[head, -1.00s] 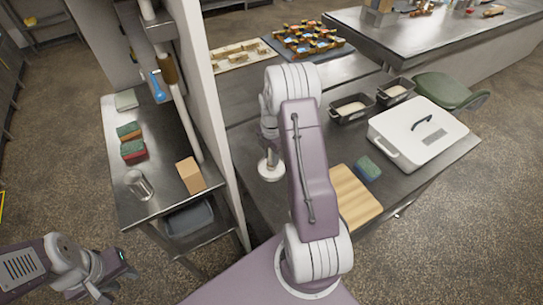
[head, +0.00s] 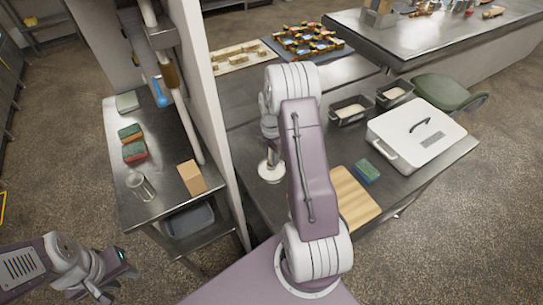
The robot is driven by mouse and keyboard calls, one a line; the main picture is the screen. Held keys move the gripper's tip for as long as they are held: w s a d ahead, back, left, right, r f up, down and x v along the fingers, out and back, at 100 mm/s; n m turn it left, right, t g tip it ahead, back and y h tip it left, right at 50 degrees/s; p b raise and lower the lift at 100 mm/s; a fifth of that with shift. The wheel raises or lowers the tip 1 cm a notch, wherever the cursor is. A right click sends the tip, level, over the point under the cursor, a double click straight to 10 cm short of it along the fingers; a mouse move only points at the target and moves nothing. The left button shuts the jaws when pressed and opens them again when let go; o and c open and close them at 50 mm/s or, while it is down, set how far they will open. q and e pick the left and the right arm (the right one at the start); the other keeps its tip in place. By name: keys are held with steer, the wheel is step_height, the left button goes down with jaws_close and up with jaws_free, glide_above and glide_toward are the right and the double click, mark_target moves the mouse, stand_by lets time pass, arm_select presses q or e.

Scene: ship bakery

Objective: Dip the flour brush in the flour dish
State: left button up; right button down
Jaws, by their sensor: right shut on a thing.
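The flour dish (head: 270,177), small, round and white, sits on the steel counter just right of the white partition. My right arm reaches over the counter, and its gripper (head: 270,141) points down above the dish, partly hidden by the arm. It is shut on a slender, pale thing that looks like the flour brush (head: 273,158). The brush's lower end is at or just over the dish; I cannot tell whether it touches the flour. My left gripper (head: 117,285) is open and empty at the lower left, away from the counters.
The partition (head: 210,110) stands close left of the dish. A side table (head: 165,205) holds sponges, a glass and a tan block.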

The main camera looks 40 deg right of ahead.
step_height(320, 180, up, 5)
steer(key=p, duration=0.4)
steer(key=shift+r, duration=0.2)
steer(key=shift+f, duration=0.1)
stand_by(0.4)
